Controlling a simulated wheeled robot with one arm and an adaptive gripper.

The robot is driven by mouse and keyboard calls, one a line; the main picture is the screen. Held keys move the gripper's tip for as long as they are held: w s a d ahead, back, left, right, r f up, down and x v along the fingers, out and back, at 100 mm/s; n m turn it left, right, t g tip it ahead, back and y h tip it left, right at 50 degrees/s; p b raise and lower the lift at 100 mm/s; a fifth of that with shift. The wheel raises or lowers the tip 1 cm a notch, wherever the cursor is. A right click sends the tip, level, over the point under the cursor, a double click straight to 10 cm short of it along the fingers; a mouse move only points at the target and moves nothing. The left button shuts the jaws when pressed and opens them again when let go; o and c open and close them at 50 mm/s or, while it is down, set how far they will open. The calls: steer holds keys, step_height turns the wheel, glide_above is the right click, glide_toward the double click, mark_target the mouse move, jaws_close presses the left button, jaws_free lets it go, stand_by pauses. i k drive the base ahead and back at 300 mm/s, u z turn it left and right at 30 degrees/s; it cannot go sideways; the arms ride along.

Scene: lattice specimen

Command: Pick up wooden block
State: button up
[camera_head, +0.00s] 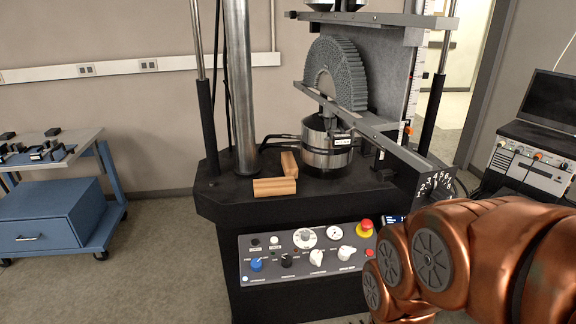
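Two wooden blocks show in the head camera view, on the black top of the testing machine. One wooden block (275,187) lies flat near the front edge. The other wooden block (289,165) is just behind it and to its right, at an angle to it, close to or touching it. My copper-coloured arm fills the lower right of the view. My gripper is not in view, so its state and its distance from the blocks cannot be seen.
The machine's steel column (240,90) stands left of the blocks. A steel cylinder (326,145) stands right of them, under a grey toothed arc (345,72). A control panel (305,252) with a red button is below. A blue cart (60,205) stands at left.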

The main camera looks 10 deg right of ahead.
mark_target(290, 168)
steer(key=u, duration=0.3)
steer(key=k, duration=0.4)
steer(key=u, duration=1)
steer(key=k, duration=0.95)
steer(key=u, duration=0.9)
steer(key=i, duration=1.4)
steer(key=z, duration=0.3)
steer(key=i, duration=1.45)
steer(key=z, duration=1.65)
steer(key=i, duration=0.85)
steer(key=z, duration=0.9)
steer(key=i, duration=0.55)
